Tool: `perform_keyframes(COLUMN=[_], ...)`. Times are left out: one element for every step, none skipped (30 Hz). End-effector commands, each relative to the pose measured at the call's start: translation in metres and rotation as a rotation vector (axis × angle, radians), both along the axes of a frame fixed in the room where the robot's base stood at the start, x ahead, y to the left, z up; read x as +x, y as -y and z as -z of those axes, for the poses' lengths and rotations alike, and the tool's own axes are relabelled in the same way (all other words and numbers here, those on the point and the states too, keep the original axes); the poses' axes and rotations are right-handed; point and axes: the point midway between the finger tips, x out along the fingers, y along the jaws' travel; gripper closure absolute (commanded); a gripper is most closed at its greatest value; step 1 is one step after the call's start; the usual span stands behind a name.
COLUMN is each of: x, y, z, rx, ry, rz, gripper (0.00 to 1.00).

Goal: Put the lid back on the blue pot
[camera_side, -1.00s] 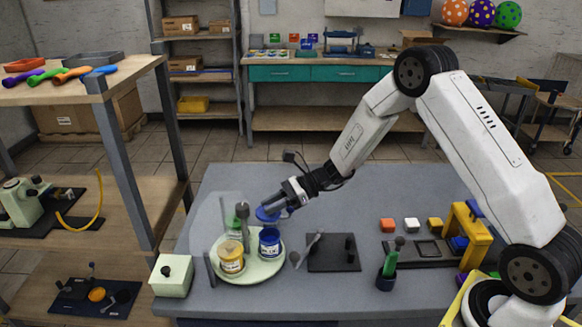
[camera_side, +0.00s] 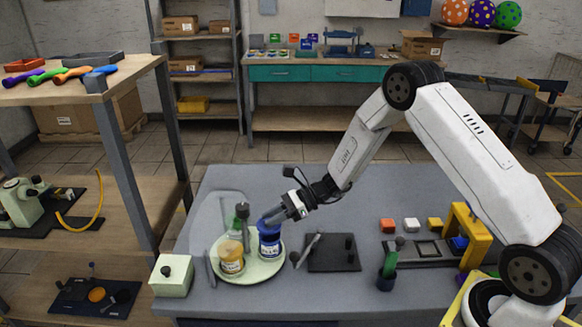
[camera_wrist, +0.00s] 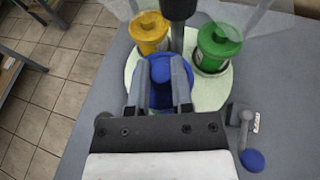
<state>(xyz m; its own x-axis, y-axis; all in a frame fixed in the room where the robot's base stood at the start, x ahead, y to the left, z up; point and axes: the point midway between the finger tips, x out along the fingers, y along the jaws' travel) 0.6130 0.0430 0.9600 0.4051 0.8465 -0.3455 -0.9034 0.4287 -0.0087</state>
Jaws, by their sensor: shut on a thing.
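The blue pot (camera_side: 269,246), with a white label, stands upright on the round pale green plate (camera_side: 262,273). My gripper (camera_side: 276,215) is directly above it, shut on the blue lid (camera_side: 267,222). In the wrist view, my gripper's two fingers (camera_wrist: 160,75) flank the lid's blue knob (camera_wrist: 160,68), and the blue rim shows between and below them. The lid is over the pot's mouth and looks roughly level. I cannot tell whether it touches the rim.
A yellow pot (camera_side: 231,259) and a green lidded pot (camera_wrist: 217,46) share the plate. A dark upright post (camera_wrist: 179,8) stands close behind the blue pot. A grey tool (camera_side: 306,249) and a dark mat (camera_side: 335,263) lie to the right. The back of the table is clear.

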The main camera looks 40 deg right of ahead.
Motion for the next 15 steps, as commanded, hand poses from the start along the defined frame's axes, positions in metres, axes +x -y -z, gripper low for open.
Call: perform_keyframes(x=[0.000, 0.000, 0.000, 0.000, 0.000, 0.000, 0.000, 0.000, 0.000, 0.000, 0.000, 0.000, 0.000, 0.000, 0.000], y=[0.000, 0.000, 0.000, 0.000, 0.000, 0.000, 0.000, 0.000, 0.000, 0.000, 0.000, 0.000, 0.000, 0.000, 0.000], z=[0.004, 0.006, 0.009, 0.011, 0.012, 0.014, 0.016, 0.017, 0.019, 0.020, 0.021, 0.022, 0.022, 0.023, 0.023], rx=[0.000, 0.001, 0.001, 0.001, 0.001, 0.001, 0.001, 0.001, 0.001, 0.001, 0.001, 0.001, 0.001, 0.001, 0.001], ry=[-0.001, -0.002, -0.002, -0.002, 0.000, 0.000, 0.001, 0.001, 0.001, 0.000, 0.000, 0.000, 0.000, 0.001, 0.001], rz=[0.000, 0.001, 0.001, 0.001, 0.000, 0.000, 0.001, 0.001, 0.001, 0.001, 0.001, 0.001, 0.001, 0.001, 0.001], gripper=[1.00, 1.00, 1.00, 1.00, 1.00, 1.00, 1.00, 1.00, 1.00, 1.00, 1.00, 1.00, 1.00, 1.00, 1.00])
